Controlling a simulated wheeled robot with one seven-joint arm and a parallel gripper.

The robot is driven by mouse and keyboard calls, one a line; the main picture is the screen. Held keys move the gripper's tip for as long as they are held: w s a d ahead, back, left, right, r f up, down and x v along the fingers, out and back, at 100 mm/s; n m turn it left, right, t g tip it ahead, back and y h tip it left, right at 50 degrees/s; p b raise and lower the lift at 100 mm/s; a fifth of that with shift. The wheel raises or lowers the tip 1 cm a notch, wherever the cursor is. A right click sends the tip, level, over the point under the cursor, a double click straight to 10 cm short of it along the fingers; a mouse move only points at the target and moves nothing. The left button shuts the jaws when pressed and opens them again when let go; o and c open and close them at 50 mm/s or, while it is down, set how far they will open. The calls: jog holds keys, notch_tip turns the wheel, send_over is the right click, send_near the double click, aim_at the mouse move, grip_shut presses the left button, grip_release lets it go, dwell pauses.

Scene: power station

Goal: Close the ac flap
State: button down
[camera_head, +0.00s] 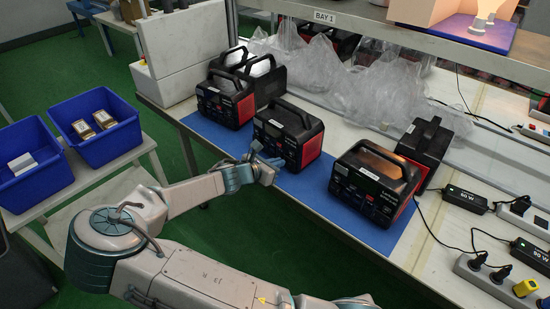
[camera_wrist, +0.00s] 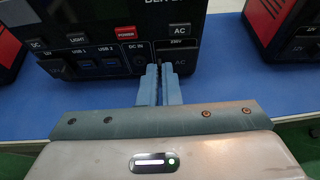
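The power station (camera_head: 288,135) in the middle of the blue mat is black with red sides; its front panel (camera_wrist: 103,40) fills the top of the wrist view. The AC flap area (camera_wrist: 184,60) is a dark part under the "AC 230V" label at the panel's lower right. My gripper (camera_wrist: 160,72) has its two blue-grey fingers almost together, pointing at the panel just left of that area, and they partly hide it. I see nothing between them. I cannot tell whether they touch the panel or how far the flap stands open. In the head view my gripper (camera_head: 268,172) is in front of this station.
Other power stations stand at left (camera_head: 227,98) and right (camera_head: 374,183) on the blue mat (camera_head: 330,215). Clear plastic wrap (camera_head: 370,85) lies behind. Power strips (camera_head: 492,282) and chargers are at right. Blue bins (camera_head: 110,150) stand at left. The mat's front strip is clear.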

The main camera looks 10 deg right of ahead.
jog(key=shift+d+m+g, duration=0.1)
jog(key=shift+m+g, duration=0.2)
jog(key=c, duration=1.6)
grip_release()
jog(key=shift+a, duration=0.2)
jog(key=v, duration=1.3)
jog(key=shift+s+a+p, duration=0.1)
jog(key=shift+a+p, duration=0.15)
jog(key=shift+p, duration=0.1)
